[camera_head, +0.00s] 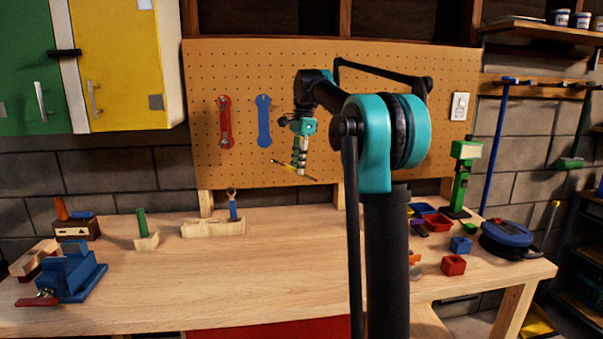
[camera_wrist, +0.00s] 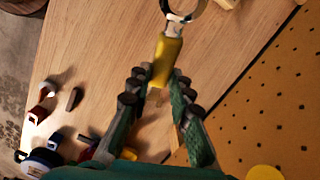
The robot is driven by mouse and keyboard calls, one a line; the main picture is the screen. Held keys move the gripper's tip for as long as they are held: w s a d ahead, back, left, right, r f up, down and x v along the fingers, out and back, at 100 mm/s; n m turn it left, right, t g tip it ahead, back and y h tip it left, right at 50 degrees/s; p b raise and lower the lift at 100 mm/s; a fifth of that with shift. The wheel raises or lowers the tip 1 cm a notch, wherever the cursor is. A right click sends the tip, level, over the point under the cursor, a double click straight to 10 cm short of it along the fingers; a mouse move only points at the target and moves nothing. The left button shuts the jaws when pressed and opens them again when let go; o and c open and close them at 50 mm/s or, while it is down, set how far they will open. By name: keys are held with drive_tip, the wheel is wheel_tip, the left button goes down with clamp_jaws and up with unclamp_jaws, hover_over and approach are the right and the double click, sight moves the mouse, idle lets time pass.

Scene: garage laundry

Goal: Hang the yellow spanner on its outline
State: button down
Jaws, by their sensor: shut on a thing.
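The yellow spanner (camera_wrist: 167,58) is held between the fingers of my gripper (camera_wrist: 157,92); its metal ring end points away from the gripper in the wrist view. In the head view my gripper (camera_head: 299,168) points down in front of the pegboard's lower part, with the spanner (camera_head: 280,164) tilted across its tips. The pegboard (camera_head: 400,80) shows a red spanner shape (camera_head: 225,122) and a blue outline (camera_head: 264,120). A yellow round patch (camera_wrist: 264,172) on the pegboard shows at the bottom of the wrist view. The yellow outline is not visible in the head view; my arm covers part of the board.
The wooden workbench (camera_head: 140,290) lies below, clear in its middle. A blue vice (camera_head: 72,274) stands at left. Wooden blocks holding tools, including one (camera_head: 213,228), stand along the back. Small bins, a red one (camera_head: 453,265) among them, and a green lamp-like tool (camera_head: 462,175) are at right.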

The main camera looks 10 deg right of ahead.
drive_tip(key=w+d+r+m+t+y, duration=0.1)
drive_tip(key=w+d+r+m+t, duration=0.1)
drive_tip(key=r+m+t, duration=0.65)
drive_tip(key=w+d+r+m+t+y, duration=0.15)
drive_tip(key=r+m+t, duration=0.35)
drive_tip(key=m, duration=0.6)
drive_tip(key=w+f, duration=0.2)
drive_tip(key=w, duration=0.7)
drive_tip(key=shift+w+d, duration=0.35)
drive_tip(key=shift+d, duration=0.05)
drive_tip(key=shift+f+n+h, duration=0.1)
drive_tip(key=shift+n+h, duration=0.15)
idle(0.4)
